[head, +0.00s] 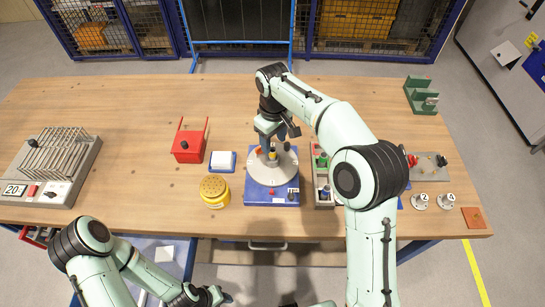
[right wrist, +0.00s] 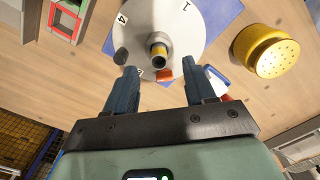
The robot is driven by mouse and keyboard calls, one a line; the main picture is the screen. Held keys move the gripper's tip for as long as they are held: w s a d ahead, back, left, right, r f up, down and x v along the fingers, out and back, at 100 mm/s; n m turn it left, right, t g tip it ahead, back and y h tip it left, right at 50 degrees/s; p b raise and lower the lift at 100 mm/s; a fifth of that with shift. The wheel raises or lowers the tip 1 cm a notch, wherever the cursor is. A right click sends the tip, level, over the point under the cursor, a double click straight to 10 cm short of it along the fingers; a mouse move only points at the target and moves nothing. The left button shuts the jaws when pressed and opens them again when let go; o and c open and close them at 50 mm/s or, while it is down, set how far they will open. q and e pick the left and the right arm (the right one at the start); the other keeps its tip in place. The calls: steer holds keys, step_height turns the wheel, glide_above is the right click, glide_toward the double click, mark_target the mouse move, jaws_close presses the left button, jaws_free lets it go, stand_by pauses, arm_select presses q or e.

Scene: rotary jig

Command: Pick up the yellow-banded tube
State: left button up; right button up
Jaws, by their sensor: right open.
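The yellow-banded tube (right wrist: 159,52) stands on the round grey disc (right wrist: 185,32) of the rotary jig, with its dark open end towards the camera in the right wrist view. In the head view its yellow part (head: 272,154) shows on the disc (head: 284,168), just below my right gripper (head: 281,139). My right gripper (right wrist: 160,82) is open and empty, and the tube appears between and beyond its fingertips. My left gripper (head: 218,296) is low at the front, away from the jig.
A yellow perforated canister (head: 214,190), a white pad on a blue base (head: 222,161) and a red holder (head: 189,144) stand left of the jig. A grey tray with coloured pieces (head: 323,191) is close on its right. The table's far left middle is clear.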

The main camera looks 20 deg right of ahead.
mark_target(273, 149)
steer(key=shift+w+f, duration=0.15)
steer(key=shift+f, duration=0.4)
step_height(273, 149, down, 5)
steer(key=shift+w+r+b, duration=0.1)
steer(key=shift+w+b, duration=0.05)
steer(key=shift+b, duration=0.15)
jaws_close()
